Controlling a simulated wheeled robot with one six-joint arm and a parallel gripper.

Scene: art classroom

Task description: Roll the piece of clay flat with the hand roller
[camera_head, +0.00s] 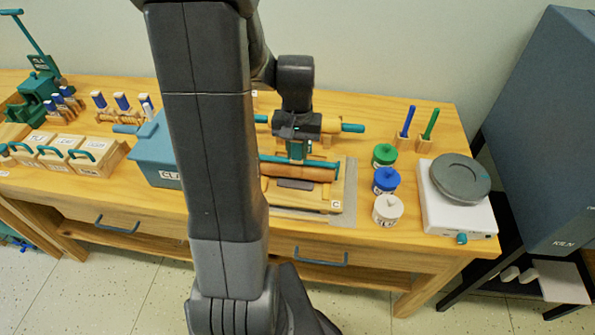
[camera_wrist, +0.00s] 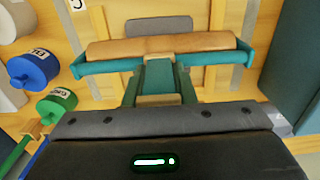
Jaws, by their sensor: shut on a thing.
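The hand roller (camera_head: 300,172) has a wooden cylinder in a teal frame. My gripper (camera_head: 297,150) is shut on its handle; in the wrist view my gripper (camera_wrist: 158,98) shows at the handle behind the roller (camera_wrist: 160,46). The clay (camera_head: 295,184) is a grey, flat-looking piece on a wooden board (camera_head: 315,204). It lies just on the near side of the roller in the head view. In the wrist view the clay (camera_wrist: 160,25) shows beyond the cylinder, which may hide part of it. I cannot tell whether the roller touches clay or board.
Green (camera_head: 384,154), blue (camera_head: 386,180) and white (camera_head: 388,209) jars stand right of the board, with a scale (camera_head: 458,196) beyond. A teal box (camera_head: 152,155) is at the left. A teal-handled rolling pin (camera_head: 352,128) lies behind. My arm hides part of the table.

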